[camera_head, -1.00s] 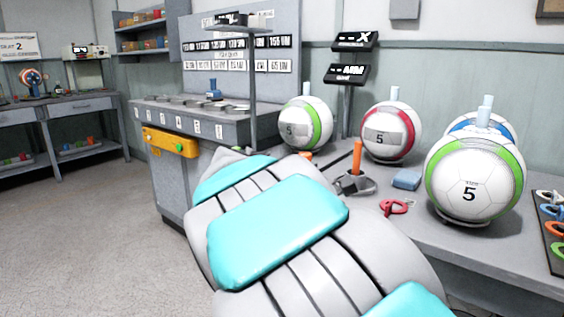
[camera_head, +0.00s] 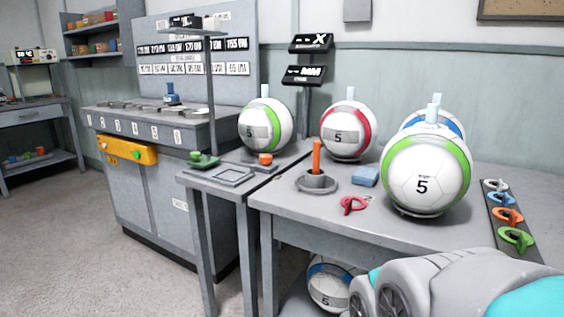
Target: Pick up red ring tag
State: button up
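The red ring tag (camera_head: 352,205) lies flat on the grey table (camera_head: 290,207) near its front edge. It is in front of the grey round base with the orange post (camera_head: 317,160). A blue block (camera_head: 365,177) lies behind it, to its right. It looks free, with nothing on top of it. My arm, grey with cyan pads, reaches into the lower right corner, in front of the table and apart from the tag. My gripper's fingers do not show.
A large green-banded ball (camera_head: 425,172) stands right of the tag, with a red-banded ball (camera_head: 348,131) behind. A dark rack (camera_head: 507,219) holds white, blue, orange and green ring tags at right. Another ball (camera_head: 330,286) sits under the table. Floor at left is clear.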

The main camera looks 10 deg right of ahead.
aim_at(348, 206)
jog(key=l+u, duration=0.35)
jog(key=l, duration=0.5)
jog(key=k+l+u, duration=0.1)
jog(key=l+u, duration=0.3)
jog(key=l, duration=0.5)
